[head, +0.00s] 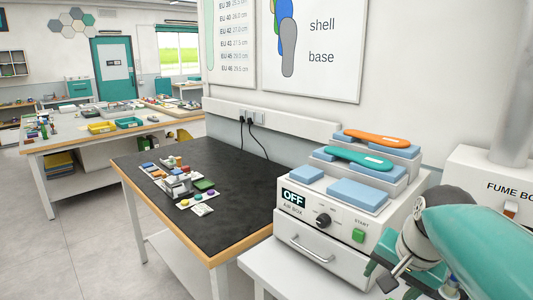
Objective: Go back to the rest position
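My gripper (387,272) is at the lower right, in front of the white AIR BOX machine's right front side. It is small, seen at an angle and partly cut off by the bottom edge, so its opening is unclear. I see nothing clearly held in it. The AIR BOX (292,221) shows OFF on its display and has a black knob and a green START button (358,236). An orange insole (376,138) and a green insole (360,158) lie on the blue pads on its stepped top. No marked rest position shows.
A black-topped table (238,192) with small tools and coloured parts stands left of the machine. A white FUME BOX (490,178) stands close by at the right. A cluttered workbench (75,143) is farther back. Grey floor (60,245) is open at the lower left.

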